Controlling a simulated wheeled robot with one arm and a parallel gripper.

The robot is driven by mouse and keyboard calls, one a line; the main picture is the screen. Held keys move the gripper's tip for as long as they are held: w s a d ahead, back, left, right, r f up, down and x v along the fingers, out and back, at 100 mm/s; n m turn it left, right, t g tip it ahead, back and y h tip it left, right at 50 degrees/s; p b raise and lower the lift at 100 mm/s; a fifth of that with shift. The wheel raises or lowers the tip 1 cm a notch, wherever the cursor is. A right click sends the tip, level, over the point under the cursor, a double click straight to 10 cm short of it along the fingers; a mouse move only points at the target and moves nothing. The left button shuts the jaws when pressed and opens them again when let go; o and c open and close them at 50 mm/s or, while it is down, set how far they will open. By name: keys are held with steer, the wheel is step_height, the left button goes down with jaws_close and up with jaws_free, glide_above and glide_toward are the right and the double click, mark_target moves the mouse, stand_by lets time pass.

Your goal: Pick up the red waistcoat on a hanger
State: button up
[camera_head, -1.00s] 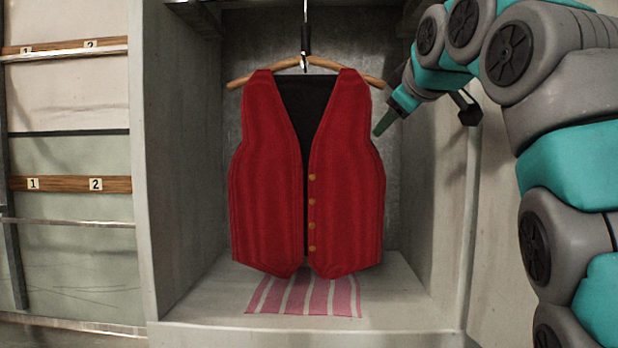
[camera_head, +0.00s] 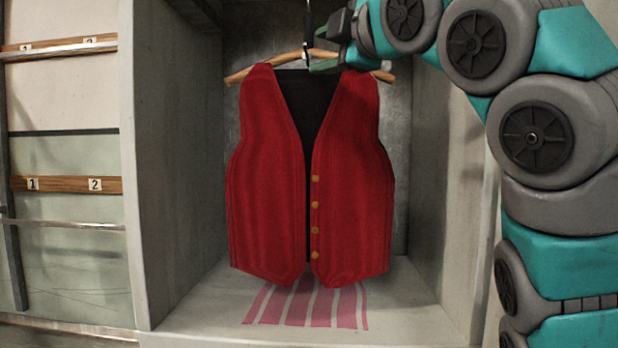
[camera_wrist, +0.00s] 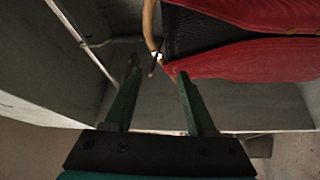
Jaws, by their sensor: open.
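The red waistcoat (camera_head: 350,190) with gold buttons hangs on a wooden hanger (camera_head: 262,74) inside a grey cubicle. Its front and black lining face me. My gripper (camera_head: 318,58) is at the hanger's neck, just above the collar, and partly covers the hanger's right side. In the wrist view, the two green fingers of my gripper (camera_wrist: 159,74) are apart. The hanger (camera_wrist: 149,25) and its neck show just beyond and between the fingertips, with the waistcoat (camera_wrist: 235,60) to the right. I cannot tell whether a finger touches the hanger.
The cubicle's left wall (camera_head: 170,160) and right wall (camera_head: 455,200) stand on either side. A pink striped cloth or mark (camera_head: 305,305) lies on its floor below the waistcoat. A rack with numbered wooden rails (camera_head: 65,185) is at the left.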

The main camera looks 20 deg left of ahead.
mark_target(309, 55)
steer(key=shift+w+d+r+p+x, duration=0.15)
steer(key=shift+p+x, duration=0.2)
steer(key=shift+x, duration=1.2)
steer(key=shift+w+d+r+p+x, duration=0.1)
steer(key=shift+p+x, duration=0.2)
steer(key=shift+x, duration=1.25)
jaws_close()
